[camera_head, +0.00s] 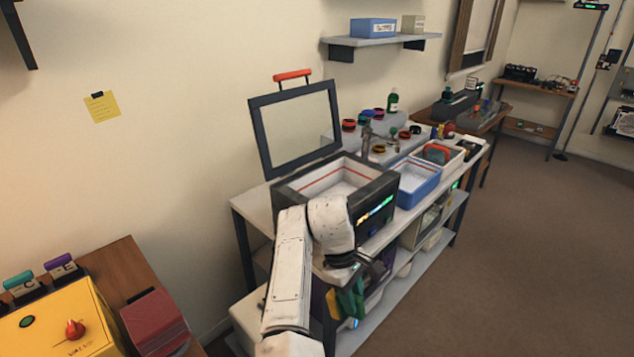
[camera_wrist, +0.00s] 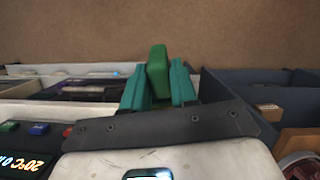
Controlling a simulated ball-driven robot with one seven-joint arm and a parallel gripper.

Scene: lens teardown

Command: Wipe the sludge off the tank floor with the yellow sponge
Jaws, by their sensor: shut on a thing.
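The tank (camera_head: 357,217) is a dark box on the bench with a pale inside and a red line around it. Its lid (camera_head: 262,135), with a red handle, stands open behind it. The tank floor is mostly hidden and I cannot make out sludge. My gripper (camera_head: 348,303) is outside the tank, low in front of the bench. In the wrist view its teal fingers (camera_wrist: 158,90) are shut on a green block (camera_wrist: 157,62). Yellow shows beside the green at the fingers in the head view, so this seems to be the sponge; its lower part is hidden.
A blue bin (camera_head: 418,191) and a white tray (camera_head: 452,168) stand right of the tank. Bottles and small parts crowd the bench behind. A yellow machine (camera_head: 60,322) and a dark red block (camera_head: 155,322) are at lower left. The floor at right is clear.

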